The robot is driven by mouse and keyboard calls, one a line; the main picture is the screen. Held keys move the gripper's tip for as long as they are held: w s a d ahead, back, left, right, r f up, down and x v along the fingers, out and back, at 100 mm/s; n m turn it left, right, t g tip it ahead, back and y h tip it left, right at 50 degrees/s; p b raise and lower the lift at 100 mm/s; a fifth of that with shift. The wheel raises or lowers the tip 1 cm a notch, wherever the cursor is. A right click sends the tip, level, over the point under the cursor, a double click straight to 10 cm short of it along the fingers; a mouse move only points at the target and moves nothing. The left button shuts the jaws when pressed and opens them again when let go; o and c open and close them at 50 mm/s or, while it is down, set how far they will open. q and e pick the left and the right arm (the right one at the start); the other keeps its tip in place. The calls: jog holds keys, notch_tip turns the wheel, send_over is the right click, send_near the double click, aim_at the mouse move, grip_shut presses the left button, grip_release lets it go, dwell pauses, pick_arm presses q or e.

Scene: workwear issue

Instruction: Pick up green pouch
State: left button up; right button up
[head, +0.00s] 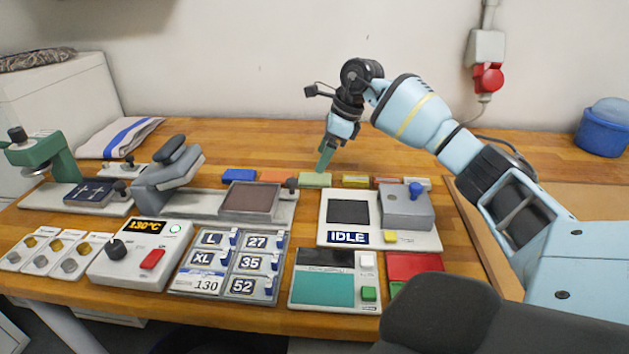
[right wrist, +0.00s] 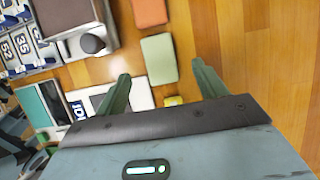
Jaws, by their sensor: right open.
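The green pouch (head: 313,180) is a flat, pale green block lying on the wooden bench, in a row along the back of the devices. In the right wrist view the green pouch (right wrist: 159,60) lies ahead of and between the lines of the two fingers. My right gripper (head: 325,160) is open, pointing down above the pouch, with nothing between its fingers. In the right wrist view its fingers (right wrist: 161,71) are spread wide, and the pouch appears beyond them. My left gripper is not in view.
An orange pouch (head: 276,176) and a blue one (head: 239,176) lie left of it, a yellow one (head: 355,180) and a red one (head: 388,181) right. A grey press (head: 169,179) and an IDLE panel (head: 348,237) stand in front. The bench behind is clear.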

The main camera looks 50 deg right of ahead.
aim_at(315, 177)
jog(key=shift+s+x, duration=0.15)
jog(key=shift+x, duration=1.25)
jog(key=shift+s+x, duration=0.15)
jog(key=shift+x, duration=1.3)
jog(key=shift+d, duration=0.2)
jog(key=c, duration=1.1)
notch_tip(315, 177, up, 10)
jog(key=shift+f, duration=0.1)
